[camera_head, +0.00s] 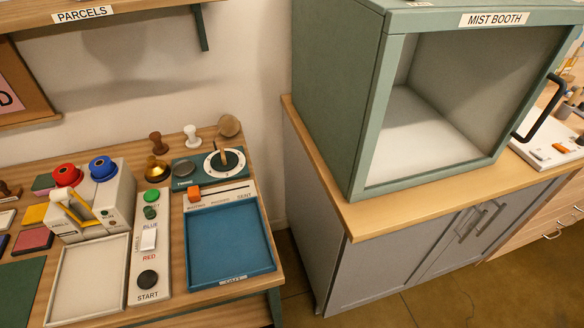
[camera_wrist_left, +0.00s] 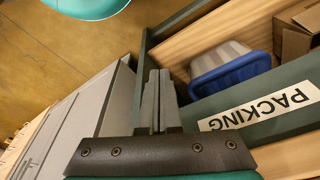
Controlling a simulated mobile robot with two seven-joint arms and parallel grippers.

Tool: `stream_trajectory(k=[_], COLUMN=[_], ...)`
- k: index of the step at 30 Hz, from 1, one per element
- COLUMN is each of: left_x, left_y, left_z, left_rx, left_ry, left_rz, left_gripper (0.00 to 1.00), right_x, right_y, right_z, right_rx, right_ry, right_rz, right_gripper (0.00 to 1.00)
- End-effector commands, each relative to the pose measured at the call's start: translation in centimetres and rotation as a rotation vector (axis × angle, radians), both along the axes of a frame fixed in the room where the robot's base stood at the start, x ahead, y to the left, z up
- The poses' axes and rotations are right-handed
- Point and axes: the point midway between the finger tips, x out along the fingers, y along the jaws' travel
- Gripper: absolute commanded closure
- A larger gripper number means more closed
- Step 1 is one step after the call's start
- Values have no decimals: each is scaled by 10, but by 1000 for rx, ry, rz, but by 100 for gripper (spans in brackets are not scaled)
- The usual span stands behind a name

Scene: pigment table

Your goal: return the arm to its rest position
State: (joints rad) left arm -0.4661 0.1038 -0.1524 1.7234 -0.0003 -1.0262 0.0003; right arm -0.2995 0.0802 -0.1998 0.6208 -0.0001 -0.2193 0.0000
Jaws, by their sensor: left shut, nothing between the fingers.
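My left gripper (camera_wrist_left: 156,84) shows in the left wrist view, its two grey fingers together with nothing between them. It is beside the dark green edge that carries a PACKING label (camera_wrist_left: 258,109). I cannot tell whether it touches that edge. Neither arm shows in the head view, and my right gripper is in no view.
The wrist view has a blue and grey bin (camera_wrist_left: 228,70), a cardboard box (camera_wrist_left: 294,42) and grey cabinets (camera_wrist_left: 75,118). The head view shows a pigment table with a blue tray (camera_head: 230,246), a dispenser (camera_head: 112,205), and a green mist booth (camera_head: 335,95) on a cabinet.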

Motion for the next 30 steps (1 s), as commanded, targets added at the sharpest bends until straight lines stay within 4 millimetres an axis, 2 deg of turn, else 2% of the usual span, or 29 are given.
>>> stream_trajectory(k=[1, 6, 11, 15, 22, 27, 30], left_x=[-7, -34, -67, -101, -150, -166, -168], left_y=[1, 4, 9, 15, 25, 28, 29], left_z=[-20, -74, -118, -149, -179, -186, -186], left_rx=[2, 5, 8, 12, 16, 17, 18], left_ry=[14, 44, 70, 94, 121, 128, 129], left_rz=[-2, -8, -14, -19, -26, -29, -30], left_gripper=[100, 100, 100, 100, 100, 100, 100], right_x=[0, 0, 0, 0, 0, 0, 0], right_y=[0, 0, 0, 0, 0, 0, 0], right_z=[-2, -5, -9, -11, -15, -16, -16], right_rx=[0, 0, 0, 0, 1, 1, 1], right_ry=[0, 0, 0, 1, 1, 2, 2], right_rz=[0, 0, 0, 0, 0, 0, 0], right_gripper=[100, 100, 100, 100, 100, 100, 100])
